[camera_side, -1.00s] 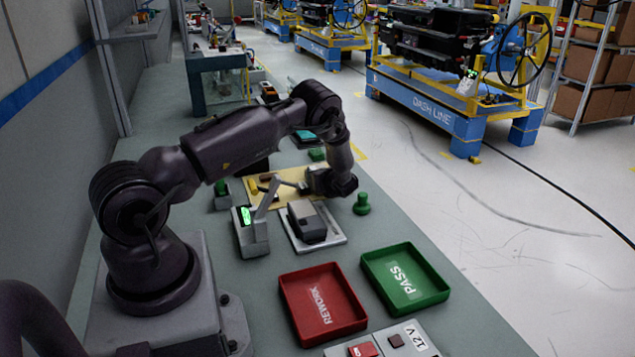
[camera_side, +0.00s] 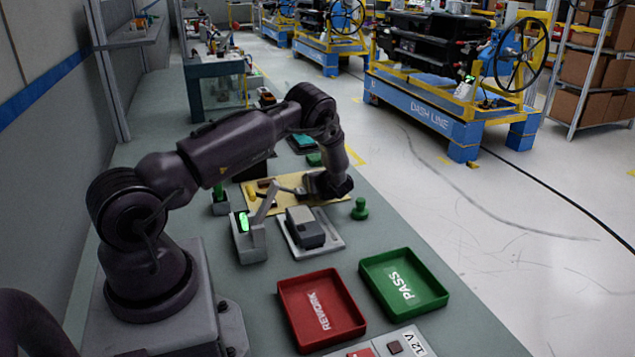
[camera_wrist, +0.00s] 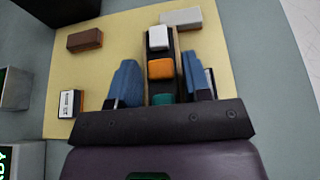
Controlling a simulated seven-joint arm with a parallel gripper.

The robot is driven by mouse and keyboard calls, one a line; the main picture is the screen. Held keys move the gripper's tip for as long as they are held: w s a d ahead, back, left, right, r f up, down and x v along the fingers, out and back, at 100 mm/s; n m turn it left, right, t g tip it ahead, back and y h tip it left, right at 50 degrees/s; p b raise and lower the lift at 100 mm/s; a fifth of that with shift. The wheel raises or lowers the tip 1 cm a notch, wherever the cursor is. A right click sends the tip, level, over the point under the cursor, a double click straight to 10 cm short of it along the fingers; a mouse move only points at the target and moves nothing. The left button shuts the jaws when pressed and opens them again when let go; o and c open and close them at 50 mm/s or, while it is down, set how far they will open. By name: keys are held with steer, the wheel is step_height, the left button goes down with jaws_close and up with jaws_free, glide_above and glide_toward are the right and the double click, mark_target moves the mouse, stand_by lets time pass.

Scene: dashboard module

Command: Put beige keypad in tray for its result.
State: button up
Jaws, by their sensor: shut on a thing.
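In the wrist view my gripper (camera_wrist: 160,78) has its two blue fingers closed on either side of the beige keypad (camera_wrist: 160,68). The keypad is a long narrow piece with thin beige sides, a dark face and white, orange and teal keys. It is over the yellow mat (camera_wrist: 120,60); whether it touches the mat I cannot tell. In the side view my gripper (camera_side: 327,186) is low over the mat and hides the keypad. The red REWORK tray (camera_side: 322,309) and the green PASS tray (camera_side: 404,281) are nearer the camera and look empty.
A grey box (camera_side: 305,228) sits on a pale plate just nearer than the mat. A unit with a lit green screen (camera_side: 244,222) stands left of it, a green knob (camera_side: 360,209) to the right. Brown (camera_wrist: 85,40), grey (camera_wrist: 181,18) and white-faced (camera_wrist: 69,103) blocks lie on the mat.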

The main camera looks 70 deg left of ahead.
step_height(320, 180, up, 8)
steer(key=w+d+r+m+t+h, duration=0.1)
steer(key=w+d+r+m+t, duration=0.2)
steer(key=d, duration=0.7)
steer(key=w+d+r+m+t+h, duration=0.1)
steer(key=d+r+m+t, duration=0.35)
steer(key=d, duration=0.55)
steer(key=s+d+r+m+t+h, duration=0.1)
steer(key=d+r+m+t+h, duration=0.1)
steer(key=d+r, duration=0.4)
steer(key=s+d+r+m+t+h, duration=0.1)
steer(key=d+r+m+t+h, duration=0.2)
steer(key=d, duration=1.1)
step_height(320, 180, up, 4)
steer(key=shift+f+m+h, duration=0.1)
steer(key=shift+m+h, duration=0.95)
steer(key=shift+h, duration=0.05)
steer(key=shift+d+t, duration=0.1)
steer(key=shift+t, duration=0.15)
